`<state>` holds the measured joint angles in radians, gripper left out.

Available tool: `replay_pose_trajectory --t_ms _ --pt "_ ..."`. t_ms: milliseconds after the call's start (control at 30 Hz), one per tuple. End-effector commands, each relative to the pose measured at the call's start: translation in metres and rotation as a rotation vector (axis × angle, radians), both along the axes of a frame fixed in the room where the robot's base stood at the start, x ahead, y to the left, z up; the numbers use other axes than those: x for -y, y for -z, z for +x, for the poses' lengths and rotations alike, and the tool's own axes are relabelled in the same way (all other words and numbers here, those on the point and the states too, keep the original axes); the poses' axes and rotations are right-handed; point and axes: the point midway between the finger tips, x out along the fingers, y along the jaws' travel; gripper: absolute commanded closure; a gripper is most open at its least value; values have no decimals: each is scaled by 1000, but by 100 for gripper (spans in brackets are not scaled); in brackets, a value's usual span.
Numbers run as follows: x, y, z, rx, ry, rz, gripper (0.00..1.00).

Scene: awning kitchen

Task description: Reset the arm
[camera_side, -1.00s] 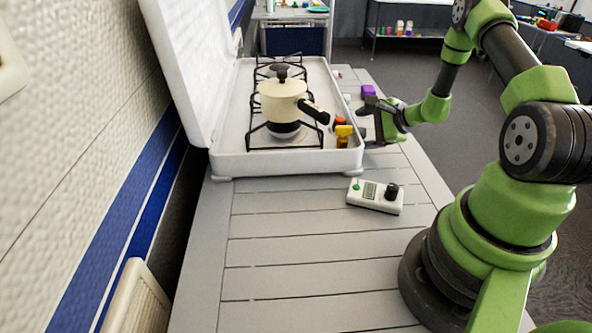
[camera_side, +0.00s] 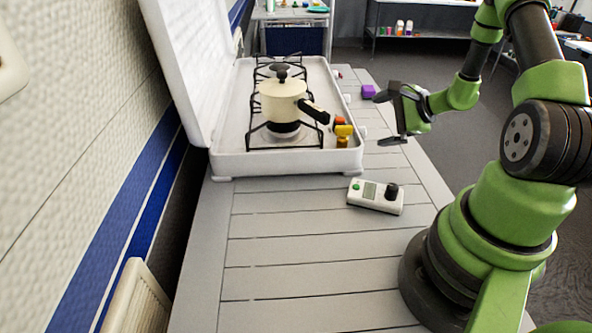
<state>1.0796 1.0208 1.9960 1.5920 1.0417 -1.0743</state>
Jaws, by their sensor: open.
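My gripper (camera_side: 384,119) is open and empty. It hangs above the right edge of the slatted table, to the right of the white camping stove (camera_side: 230,163) and apart from it. My green and black arm reaches back from its base at the lower right, with the elbow cut off by the top of the picture. A cream pot (camera_side: 280,103) with a black lid knob and black handle sits on the stove's near burner grate, its handle pointing right.
The stove's white lid (camera_side: 185,60) stands open on the left. Orange and yellow knobs (camera_side: 343,133) are at its right front. A white timer-like box (camera_side: 375,195) lies on the table (camera_side: 290,255), whose front is clear.

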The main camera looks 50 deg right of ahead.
Motion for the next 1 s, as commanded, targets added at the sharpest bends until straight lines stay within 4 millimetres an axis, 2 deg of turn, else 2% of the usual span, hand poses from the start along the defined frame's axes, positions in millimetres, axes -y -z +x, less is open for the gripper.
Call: replay_pose_trajectory --t_ms 367,467,533,667,767,867,1000 --pt "0 -4 -1 1 -3 -1 0" --pt "-7 -15 5 8 -47 -14 0" --pt "-21 -33 14 14 -122 -34 0" --pt "-68 -83 32 21 -349 -98 0" --pt "-113 -122 34 9 -544 -168 0" --pt "-156 -154 25 -10 -723 -256 0" --pt "-207 -188 -2 -42 -940 -411 0"
